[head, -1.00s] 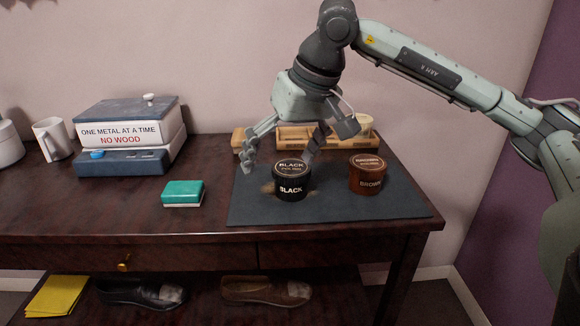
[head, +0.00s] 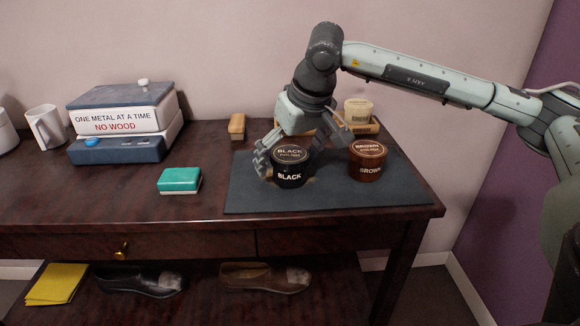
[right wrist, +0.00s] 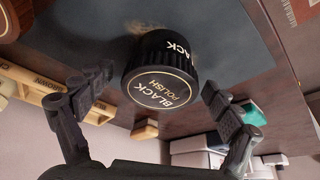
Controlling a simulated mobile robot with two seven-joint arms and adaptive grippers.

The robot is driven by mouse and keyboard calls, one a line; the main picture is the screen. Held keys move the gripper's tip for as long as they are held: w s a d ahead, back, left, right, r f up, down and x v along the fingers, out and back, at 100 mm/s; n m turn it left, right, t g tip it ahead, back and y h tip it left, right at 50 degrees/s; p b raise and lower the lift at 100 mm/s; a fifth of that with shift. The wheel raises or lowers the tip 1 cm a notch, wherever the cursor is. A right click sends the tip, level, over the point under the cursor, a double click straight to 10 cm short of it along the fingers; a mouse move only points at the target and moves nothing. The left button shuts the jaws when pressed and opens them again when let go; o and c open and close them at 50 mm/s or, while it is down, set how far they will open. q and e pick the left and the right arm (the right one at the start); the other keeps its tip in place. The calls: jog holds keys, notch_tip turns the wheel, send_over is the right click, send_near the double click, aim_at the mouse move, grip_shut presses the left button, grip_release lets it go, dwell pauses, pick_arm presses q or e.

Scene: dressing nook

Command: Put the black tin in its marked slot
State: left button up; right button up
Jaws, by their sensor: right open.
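The black tin (head: 291,168), lettered BLACK on lid and side, stands upright on the dark mat (head: 330,198). My right gripper (head: 298,150) is open over it, with a finger on either side. In the right wrist view the tin (right wrist: 160,75) sits between the spread fingers, with its lid towards the camera; I cannot tell whether they touch it. The wooden rack (head: 371,128) stands behind, mostly hidden by my gripper. In the right wrist view the rack (right wrist: 28,82) shows a BROWN label; the black slot's mark is not readable. My left gripper is out of view.
A brown tin (head: 367,163) stands close to the right on the mat. A cream jar (head: 358,111) is at the rack. The mat's front is clear.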

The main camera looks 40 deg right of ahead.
jog(key=c, duration=1.4)
jog(key=shift+r, duration=0.1)
